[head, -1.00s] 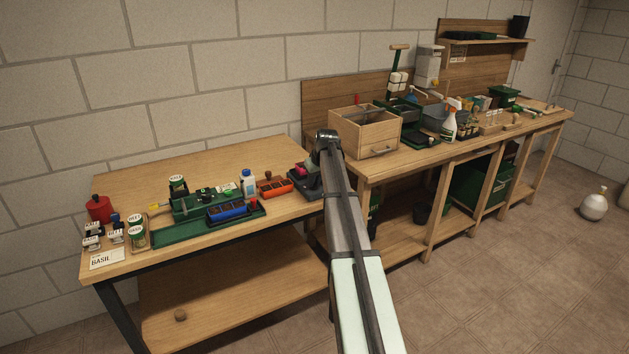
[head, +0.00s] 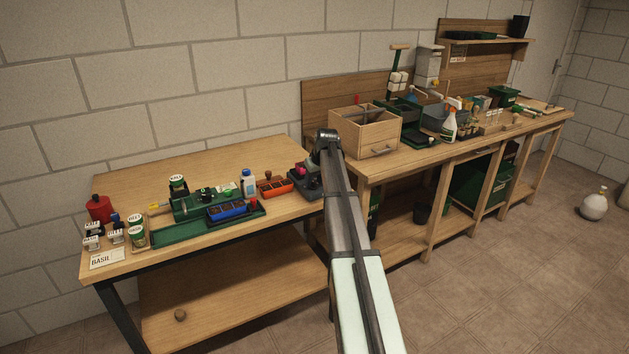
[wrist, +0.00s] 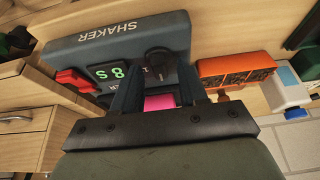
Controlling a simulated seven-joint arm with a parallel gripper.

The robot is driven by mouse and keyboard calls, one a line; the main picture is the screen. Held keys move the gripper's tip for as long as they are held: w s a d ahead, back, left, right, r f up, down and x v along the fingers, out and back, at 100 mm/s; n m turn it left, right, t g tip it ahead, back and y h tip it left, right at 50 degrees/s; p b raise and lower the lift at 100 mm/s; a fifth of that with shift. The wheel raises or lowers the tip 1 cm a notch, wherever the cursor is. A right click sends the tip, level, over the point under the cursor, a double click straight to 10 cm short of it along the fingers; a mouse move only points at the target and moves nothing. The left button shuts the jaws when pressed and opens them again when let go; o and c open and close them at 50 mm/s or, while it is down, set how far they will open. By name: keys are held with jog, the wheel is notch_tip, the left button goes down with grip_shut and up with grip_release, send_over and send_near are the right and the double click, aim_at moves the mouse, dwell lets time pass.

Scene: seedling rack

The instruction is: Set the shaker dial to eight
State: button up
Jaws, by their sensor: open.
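The shaker (wrist: 75,45) is a dark grey box, seen upside down in the wrist view with its name along the edge. Its dial (wrist: 158,62) is a dark round knob beside a green lit display (wrist: 108,73) whose characters look like an 8 and an S. My gripper (wrist: 158,78) is open, its two fingers at either side of the dial; I cannot tell whether they touch it. A pink part (wrist: 160,102) shows between the fingers. In the head view the shaker (head: 304,186) stands at the bench's right end, partly hidden by my arm.
An orange tray (wrist: 235,72) with dark cells lies beside the shaker, with a white bottle (wrist: 287,88) past it. A wooden drawer box (head: 365,132) stands close on the other side. The left bench's back (head: 190,165) is clear.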

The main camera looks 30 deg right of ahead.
jog(key=v, duration=1.3)
jog(key=shift+s+r, duration=0.15)
jog(key=shift+r, duration=0.1)
jog(key=s+a+f+m+g, duration=0.1)
jog(key=s+a+f, duration=0.55)
jog(key=f, duration=0.75)
jog(key=s+a+f+m+g, duration=0.15)
jog(key=s+a+f, duration=0.25)
jog(key=s+f, duration=0.7)
jog(key=s+a+f+m+g, duration=0.1)
jog(key=s+a+f, duration=0.45)
jog(key=f, duration=1.05)
jog(key=s+a+f+n+g, duration=0.1)
jog(key=s+a+f+g, duration=0.1)
jog(key=s+a+f, duration=0.4)
jog(key=s+a+f+n+g, duration=0.1)
jog(key=s+a+f+g, duration=0.2)
jog(key=s, duration=1.4)
jog(key=s+a+f+n+g, duration=0.1)
jog(key=s+a+f+g, duration=0.1)
jog(key=s+a+f, duration=0.7)
notch_tip(320, 180, down, 3)
jog(key=shift+s+f+g, duration=0.1)
jog(key=shift+s+g, duration=0.25)
jog(key=shift+s, duration=0.8)
